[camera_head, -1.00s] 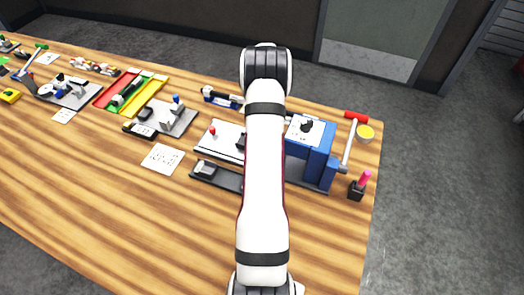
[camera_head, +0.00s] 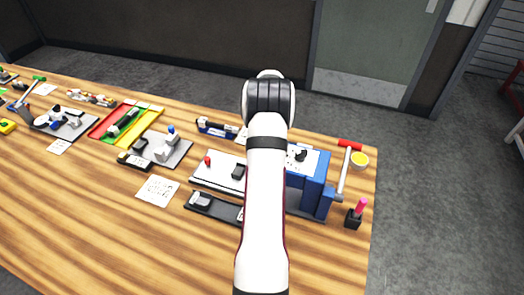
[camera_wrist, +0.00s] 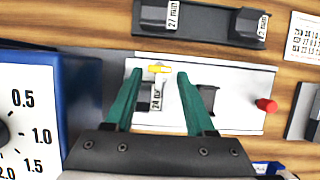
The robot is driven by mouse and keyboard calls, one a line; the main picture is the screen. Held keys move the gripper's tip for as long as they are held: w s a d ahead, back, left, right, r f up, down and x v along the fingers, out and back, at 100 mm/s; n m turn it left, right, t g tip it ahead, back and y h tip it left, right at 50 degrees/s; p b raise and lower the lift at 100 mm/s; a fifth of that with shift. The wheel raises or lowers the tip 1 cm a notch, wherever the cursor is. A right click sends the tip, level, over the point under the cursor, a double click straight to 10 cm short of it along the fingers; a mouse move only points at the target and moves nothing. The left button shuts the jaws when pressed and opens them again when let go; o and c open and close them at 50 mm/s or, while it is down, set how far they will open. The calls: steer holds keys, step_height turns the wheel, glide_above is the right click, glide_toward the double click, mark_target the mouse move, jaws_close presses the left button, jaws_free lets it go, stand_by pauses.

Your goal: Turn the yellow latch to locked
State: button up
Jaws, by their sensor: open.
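The yellow latch (camera_wrist: 160,69) shows in the wrist view as a short bar near one long edge of a white plate (camera_wrist: 235,80). It lies roughly along the plate's length. My gripper (camera_wrist: 160,74) is open, its two green fingers apart, with the latch between their tips in the picture. I cannot tell whether a finger touches it. A label reading 24 mm lies just below the latch, between the fingers. In the head view the white plate (camera_head: 212,178) shows left of my arm; my arm hides the latch and gripper there.
A blue machine with a numbered dial (camera_wrist: 30,115) stands close to the left of the fingers. A red knob (camera_wrist: 266,105) and a dark block (camera_wrist: 208,96) sit on the plate. A dark rail with blocks (camera_wrist: 205,30) lies beyond it. Bare wood (camera_head: 110,220) lies at front left.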

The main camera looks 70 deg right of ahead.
steer(key=v, duration=1.3)
